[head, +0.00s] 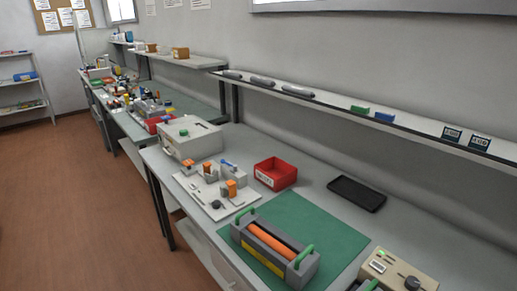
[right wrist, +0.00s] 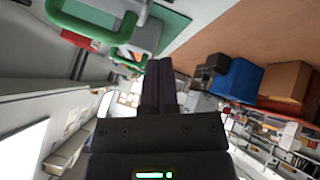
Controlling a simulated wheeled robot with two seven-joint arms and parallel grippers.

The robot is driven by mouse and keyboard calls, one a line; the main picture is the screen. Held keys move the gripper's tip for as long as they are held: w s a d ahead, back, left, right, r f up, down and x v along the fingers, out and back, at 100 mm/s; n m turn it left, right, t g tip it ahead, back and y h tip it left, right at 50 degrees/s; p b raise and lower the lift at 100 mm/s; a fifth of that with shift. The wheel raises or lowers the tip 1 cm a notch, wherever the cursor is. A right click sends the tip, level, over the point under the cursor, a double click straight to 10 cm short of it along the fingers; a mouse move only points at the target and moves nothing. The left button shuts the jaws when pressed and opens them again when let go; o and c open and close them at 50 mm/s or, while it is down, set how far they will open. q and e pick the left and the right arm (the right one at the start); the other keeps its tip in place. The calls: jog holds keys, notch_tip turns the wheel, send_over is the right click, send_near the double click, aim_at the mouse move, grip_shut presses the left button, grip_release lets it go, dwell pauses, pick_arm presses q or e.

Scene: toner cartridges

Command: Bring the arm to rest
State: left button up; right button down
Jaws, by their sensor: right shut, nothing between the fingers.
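My right gripper (right wrist: 160,66) shows in the right wrist view, its dark fingers together and empty. My left gripper is in neither view. In the head view a grey cartridge unit (head: 262,263) with an orange roller (head: 272,244), a yellow strip and green end handles lies on the green mat (head: 331,232). In the right wrist view a large green handle (right wrist: 122,32) is close to the camera, up and left of the fingertips and apart from them.
A red bin (head: 276,173), a black tray (head: 357,194), a white fixture board (head: 208,204) and a grey box (head: 190,139) stand on the bench. A beige device (head: 401,270) is at the lower right. A shelf (head: 340,107) runs along the wall. The floor at left is clear.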

jog(key=s+a+f+m+g, duration=0.1)
jog(key=s+a+m+g, duration=0.15)
jog(key=s+a, duration=0.7)
jog(key=s+d+r+m+g+h, duration=0.1)
jog(key=s+d+m+g+h, duration=0.2)
jog(key=s+m, duration=0.65)
jog(key=s+f+n+h+b, duration=0.1)
jog(key=s+f+b, duration=0.25)
jog(key=f, duration=1.85)
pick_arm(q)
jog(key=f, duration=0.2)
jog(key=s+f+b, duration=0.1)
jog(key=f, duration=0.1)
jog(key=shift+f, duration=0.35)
pick_arm(e)
jog(key=s+d+f+g, duration=0.1)
jog(key=s+d+f, duration=0.2)
jog(key=s+f, duration=0.7)
jog(key=s, duration=0.2)
jog(key=shift+s+d+f, duration=0.2)
jog(key=shift+s+d, duration=0.05)
jog(key=shift+s, duration=0.15)
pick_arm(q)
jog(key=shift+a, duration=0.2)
